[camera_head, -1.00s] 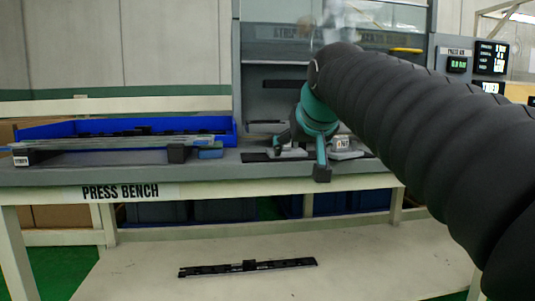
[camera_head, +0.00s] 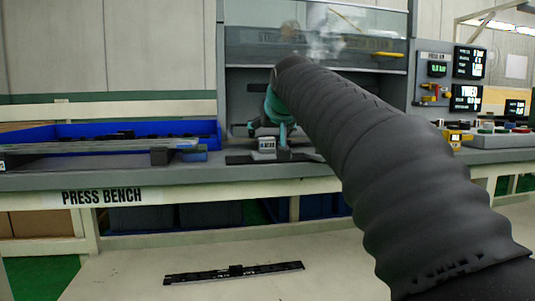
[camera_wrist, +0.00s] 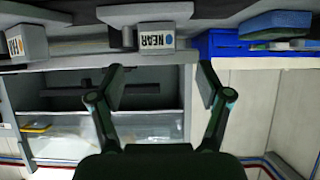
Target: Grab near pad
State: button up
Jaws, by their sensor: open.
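The near pad (camera_wrist: 158,38) is a grey block with a white label reading NEAR and a blue mark. It appears upside down at the top of the wrist view. My gripper (camera_wrist: 161,72) is open, its two fingers spread to either side below the block in that picture, with nothing between them. In the head view a small labelled grey block (camera_head: 266,145) sits on the bench beside my gripper (camera_head: 283,150); its label is too small to read surely. A second block (camera_wrist: 27,42) with an orange mark and a partly cut label is at the wrist view's left.
The press bench (camera_head: 190,181) carries a blue bin (camera_head: 75,131) at left and a grey press with a clear shield (camera_head: 310,45) behind. A control panel (camera_head: 448,75) stands right.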

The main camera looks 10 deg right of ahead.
aim_at(266, 146)
jog(key=shift+b+x, duration=0.3)
jog(key=shift+x, duration=2.25)
jog(key=shift+d, duration=0.15)
jog(key=c, duration=1.3)
